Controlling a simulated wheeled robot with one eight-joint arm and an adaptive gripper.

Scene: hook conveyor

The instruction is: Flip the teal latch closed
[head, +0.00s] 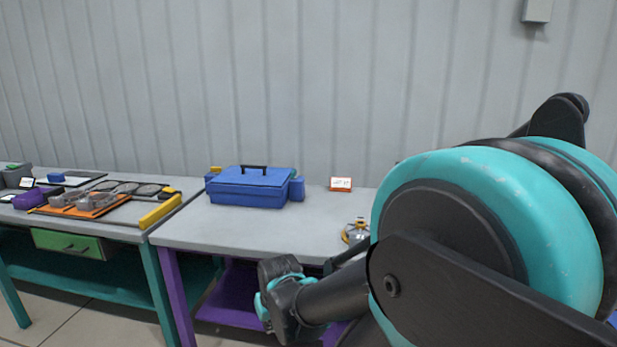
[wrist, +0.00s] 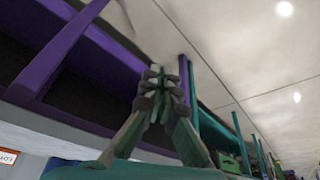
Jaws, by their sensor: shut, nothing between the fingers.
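I cannot pick out a teal latch in either view. My gripper (wrist: 162,84) shows in the wrist view with its fingers together and nothing between them. That view is turned over, with the floor at the top and the workbench's purple frame beside the fingers. In the head view, my large teal and black arm covers the right side, and I cannot clearly make out the fingertips there. A blue toolbox (head: 250,187) with a dark handle stands closed on the middle workbench (head: 215,233). A small brass-coloured round item (head: 356,232) sits at the right, partly hidden by my arm.
A small orange-edged sign (head: 341,184) stands at the back of the bench. The left bench holds an orange tray (head: 86,207) with grey parts, a purple box (head: 34,198) and a yellow bar (head: 160,211). The bench top before the toolbox is clear.

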